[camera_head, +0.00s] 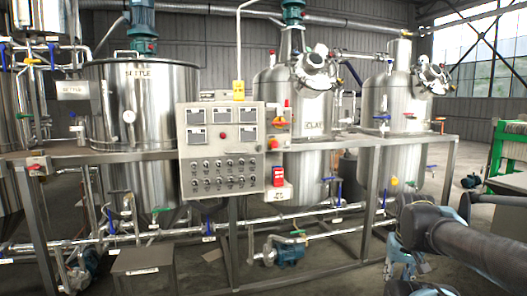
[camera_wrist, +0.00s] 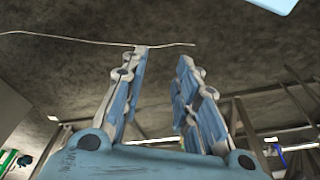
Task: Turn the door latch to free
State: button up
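The grey control panel (camera_head: 221,150) stands in front of the tanks in the head view, with screens, rows of black knobs and a red button. A red rotary handle (camera_head: 280,122) on a yellow plate and a small red knob (camera_head: 273,143) sit at its right edge. I cannot tell which part is the door latch. My gripper (camera_head: 404,272) is low at the right of the head view, well away from the panel. In the wrist view my gripper (camera_wrist: 163,58) has its two blue fingers apart, with nothing between them.
A steel tank (camera_head: 150,95) labelled SETTLE stands left, and a second tank (camera_head: 317,108) stands behind the panel's right side. A pipe frame (camera_head: 320,232) with valves runs along the front. A grey box (camera_head: 143,270) sits on the floor at front left.

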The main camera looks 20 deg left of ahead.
aim_at(259, 147)
jog(key=shift+w, duration=0.15)
jog(key=w+a+r+n+t+y, duration=0.35)
jog(key=w+a+r, duration=0.25)
jog(key=w+a, duration=0.55)
jog(key=w+a+r+n+t+y, duration=0.3)
jog(key=w+a+r+t, duration=0.25)
jog(key=w+a, duration=0.55)
jog(key=w+a+r+t+y, duration=0.25)
jog(key=a+r+t, duration=0.2)
jog(key=a, duration=0.65)
jog(key=w+a+r+t+y, duration=0.25)
jog(key=a+r, duration=0.25)
jog(key=a, duration=0.6)
jog(key=shift+t, duration=0.4)
jog(key=x, duration=1.7)
jog(key=shift+s+d+r, duration=0.1)
jog(key=shift+r, duration=0.15)
